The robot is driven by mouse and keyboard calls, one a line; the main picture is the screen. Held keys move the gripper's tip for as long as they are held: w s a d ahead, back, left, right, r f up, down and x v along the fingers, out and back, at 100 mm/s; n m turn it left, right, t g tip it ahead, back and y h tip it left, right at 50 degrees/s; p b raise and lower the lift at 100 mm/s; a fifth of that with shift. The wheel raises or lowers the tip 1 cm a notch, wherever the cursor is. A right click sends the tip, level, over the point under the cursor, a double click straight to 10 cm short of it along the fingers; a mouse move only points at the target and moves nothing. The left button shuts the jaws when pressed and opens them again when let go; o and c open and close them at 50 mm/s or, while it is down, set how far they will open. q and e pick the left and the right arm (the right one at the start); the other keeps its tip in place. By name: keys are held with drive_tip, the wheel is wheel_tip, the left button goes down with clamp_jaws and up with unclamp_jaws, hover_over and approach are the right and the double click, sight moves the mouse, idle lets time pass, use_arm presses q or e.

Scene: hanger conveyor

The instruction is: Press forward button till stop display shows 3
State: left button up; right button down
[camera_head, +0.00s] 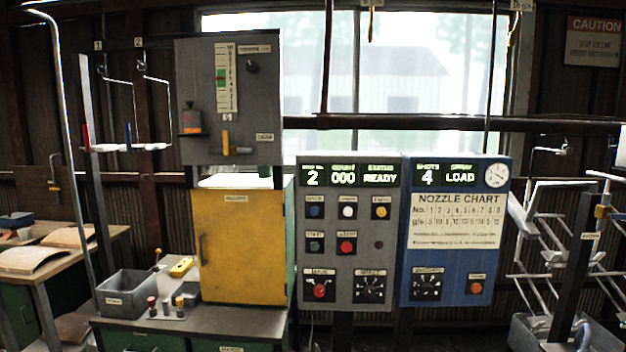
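The grey control panel (352,268) stands in the middle. Its display (350,175) reads 2 at the left, under a small label that looks like a stop number, then 000 and READY. Below are a blue button (315,211), a white button (348,211) and a yellow button (381,211). Under them are a green button (315,245) and a red button (347,246). The labels are too small to tell which is the forward button. A larger red knob (319,290) and a black dial (370,289) sit lowest. Neither gripper shows.
The blue panel (455,275) beside it reads 4 and LOAD above a nozzle chart (455,220). A yellow cabinet (240,250) stands left, by a grey bin (127,293) on a bench. Racks with metal rods (545,260) stand right. Nothing covers the panel's front.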

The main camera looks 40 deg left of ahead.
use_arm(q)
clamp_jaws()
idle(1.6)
